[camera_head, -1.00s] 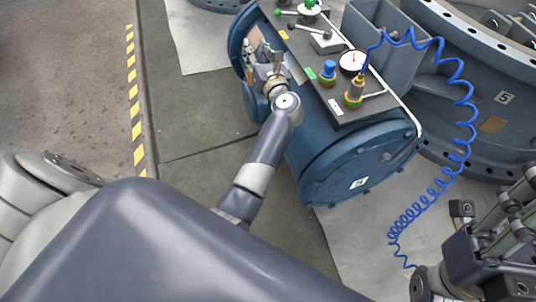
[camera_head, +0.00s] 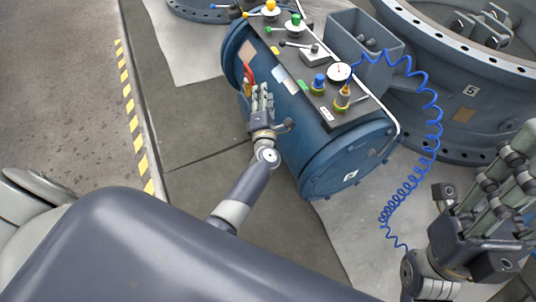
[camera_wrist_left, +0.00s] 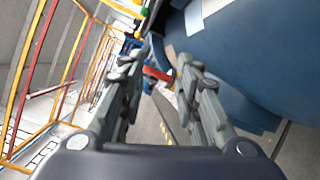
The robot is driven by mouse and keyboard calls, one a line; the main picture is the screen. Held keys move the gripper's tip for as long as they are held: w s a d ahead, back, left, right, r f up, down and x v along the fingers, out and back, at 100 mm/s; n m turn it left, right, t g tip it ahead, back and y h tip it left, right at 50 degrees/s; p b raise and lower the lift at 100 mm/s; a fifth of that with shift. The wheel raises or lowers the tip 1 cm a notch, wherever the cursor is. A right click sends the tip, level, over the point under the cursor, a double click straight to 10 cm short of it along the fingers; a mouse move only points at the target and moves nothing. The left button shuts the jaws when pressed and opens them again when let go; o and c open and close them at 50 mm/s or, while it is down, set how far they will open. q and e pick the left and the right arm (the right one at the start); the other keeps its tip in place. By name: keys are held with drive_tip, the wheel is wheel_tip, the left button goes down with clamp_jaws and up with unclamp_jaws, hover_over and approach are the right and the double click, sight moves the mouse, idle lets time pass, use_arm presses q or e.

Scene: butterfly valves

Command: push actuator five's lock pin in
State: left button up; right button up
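The blue cylindrical actuator (camera_head: 345,160) lies beside a large valve body marked 5 (camera_head: 470,90). A red handle-like part (camera_head: 249,74) shows on the actuator's left side; I cannot tell whether it is the lock pin. It also shows in the left wrist view (camera_wrist_left: 156,74), beyond the fingers. My left gripper (camera_head: 261,92) is beside the actuator's left side, just below the red part. In the left wrist view its fingers (camera_wrist_left: 163,75) are apart with nothing held between them. My right gripper (camera_head: 505,160) is at the right edge, fingers spread and empty, away from the actuator.
The actuator's black top panel (camera_head: 285,66) carries a yellow knob (camera_head: 269,11), green knob (camera_head: 296,21), gauge (camera_head: 339,72), blue knob (camera_head: 319,83) and brass fitting (camera_head: 343,96). A blue coiled hose (camera_head: 431,130) hangs to the right. Floor left of the actuator is clear.

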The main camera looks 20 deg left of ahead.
use_arm(q)
drive_tip(key=s+d+f+m+g+h+p, duration=0.1)
drive_tip(key=s+d+f+m+h+p, duration=0.2)
drive_tip(key=s+f+m, duration=0.3)
drive_tip(key=s+d+f+m+g+h+p, duration=0.2)
drive_tip(key=s+d+f+m+h+p, duration=0.2)
drive_tip(key=m, duration=0.5)
wheel_tip(320, 180, down, 3)
drive_tip(key=s+d+p, duration=0.1)
drive_tip(key=s+p, duration=0.1)
drive_tip(key=shift+s+d+f+g, duration=0.2)
drive_tip(key=shift+s+g, duration=0.1)
drive_tip(key=shift+s, duration=0.05)
